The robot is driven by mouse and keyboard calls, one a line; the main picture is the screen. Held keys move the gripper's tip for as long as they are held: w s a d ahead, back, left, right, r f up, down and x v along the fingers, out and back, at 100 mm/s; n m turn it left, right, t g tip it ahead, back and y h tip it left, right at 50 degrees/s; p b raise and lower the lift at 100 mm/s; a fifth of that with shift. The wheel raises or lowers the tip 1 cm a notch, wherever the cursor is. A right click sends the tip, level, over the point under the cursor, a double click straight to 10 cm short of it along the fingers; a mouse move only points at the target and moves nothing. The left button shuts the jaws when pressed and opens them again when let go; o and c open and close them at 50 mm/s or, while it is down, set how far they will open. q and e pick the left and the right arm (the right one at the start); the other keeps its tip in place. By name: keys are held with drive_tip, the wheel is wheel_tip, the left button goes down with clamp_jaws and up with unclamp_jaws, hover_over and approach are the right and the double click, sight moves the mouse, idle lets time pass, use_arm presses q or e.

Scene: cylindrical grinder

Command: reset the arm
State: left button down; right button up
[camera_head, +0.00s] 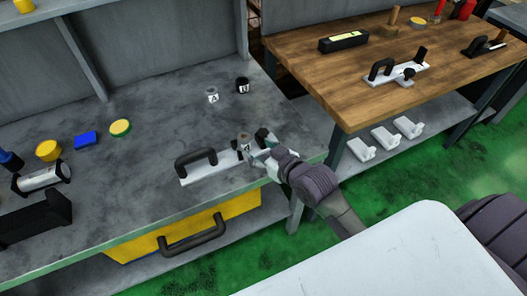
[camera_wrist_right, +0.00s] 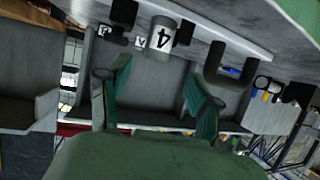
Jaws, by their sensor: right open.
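My right gripper (camera_head: 262,145) reaches in from the lower right over the grey table (camera_head: 140,195). It is open, and its two green-padded fingers (camera_wrist_right: 160,92) show apart in the right wrist view, with nothing between them. A white plate fixture (camera_head: 222,165) with a black handle lies at the gripper on the table. A small grey cylinder (camera_head: 243,141) stands on the fixture close to the fingertips. In the wrist view a grey cylinder marked "4" (camera_wrist_right: 162,35) appears beyond the fingers. My left gripper is not in view.
Two small labelled cylinders, one white (camera_head: 212,95) and one black (camera_head: 242,85), stand farther back. A wooden bench (camera_head: 330,85) stands right.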

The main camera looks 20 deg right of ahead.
drive_tip(key=shift+v, duration=0.9)
drive_tip(key=s+f+g+h, duration=0.2)
drive_tip(key=s+f+g, duration=0.25)
drive_tip(key=s, duration=0.65)
drive_tip(key=s+f+g+h, duration=0.1)
drive_tip(key=s+f+g, duration=0.3)
drive_tip(key=s, duration=0.7)
wheel_tip(320, 180, down, 26)
drive_tip(key=s+g, duration=0.2)
drive_tip(key=s+d+f, duration=0.2)
drive_tip(key=s+f, duration=0.5)
drive_tip(key=s, duration=0.1)
drive_tip(key=s+d+f+g, duration=0.1)
drive_tip(key=s+f, duration=0.7)
drive_tip(key=shift+d, duration=0.4)
